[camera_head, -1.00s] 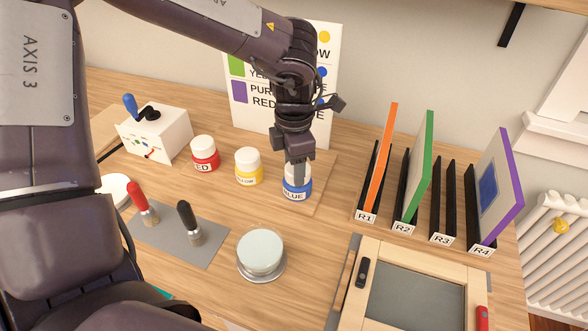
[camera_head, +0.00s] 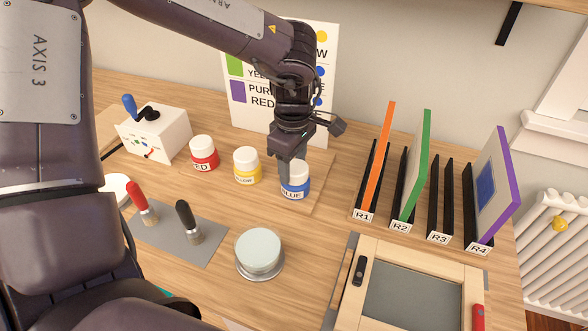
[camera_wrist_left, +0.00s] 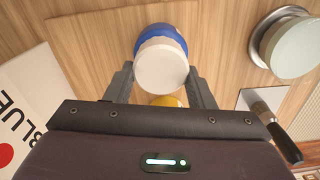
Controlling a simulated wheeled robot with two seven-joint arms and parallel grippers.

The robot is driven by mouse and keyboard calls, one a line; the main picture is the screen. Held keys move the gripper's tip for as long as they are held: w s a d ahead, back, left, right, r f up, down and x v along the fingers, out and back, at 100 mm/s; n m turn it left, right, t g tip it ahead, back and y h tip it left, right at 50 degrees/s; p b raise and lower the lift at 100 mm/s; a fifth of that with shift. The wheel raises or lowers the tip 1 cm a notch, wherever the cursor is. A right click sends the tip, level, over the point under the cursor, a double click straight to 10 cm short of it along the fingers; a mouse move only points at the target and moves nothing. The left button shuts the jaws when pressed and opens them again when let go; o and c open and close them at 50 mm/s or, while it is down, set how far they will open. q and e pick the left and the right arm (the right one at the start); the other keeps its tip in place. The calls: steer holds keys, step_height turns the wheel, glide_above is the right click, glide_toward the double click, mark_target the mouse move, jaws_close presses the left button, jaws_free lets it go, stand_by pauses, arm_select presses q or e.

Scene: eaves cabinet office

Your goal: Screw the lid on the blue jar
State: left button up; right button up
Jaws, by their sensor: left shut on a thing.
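The blue jar (camera_head: 296,187) stands upright on a wooden board on the desk, with its white lid (camera_head: 299,170) on top. In the left wrist view the white lid (camera_wrist_left: 161,68) sits over the blue jar (camera_wrist_left: 160,34), between the two fingers. My left gripper (camera_head: 291,172) points down over the jar and is shut on the lid; it also shows in the left wrist view (camera_wrist_left: 160,82). The fingers partly hide the lid in the head view. Whether the lid is fully seated cannot be told. My right gripper is not in view.
The yellow jar (camera_head: 247,172) and red jar (camera_head: 204,157) stand left of the blue jar. Racks with coloured panels (camera_head: 421,165) stand to the right. A round pale-topped dish (camera_head: 259,250), brushes on a grey mat (camera_head: 175,240) and a framed panel (camera_head: 410,295) lie nearer.

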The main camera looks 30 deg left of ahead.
arm_select(q)
steer(key=m, duration=0.3)
steer(key=shift+w+r, duration=0.1)
steer(key=shift+w, duration=0.3)
steer(key=o, duration=1.1)
steer(key=shift+w+d, duration=0.1)
steer(key=shift+w, duration=0.2)
steer(key=shift+s, duration=0.15)
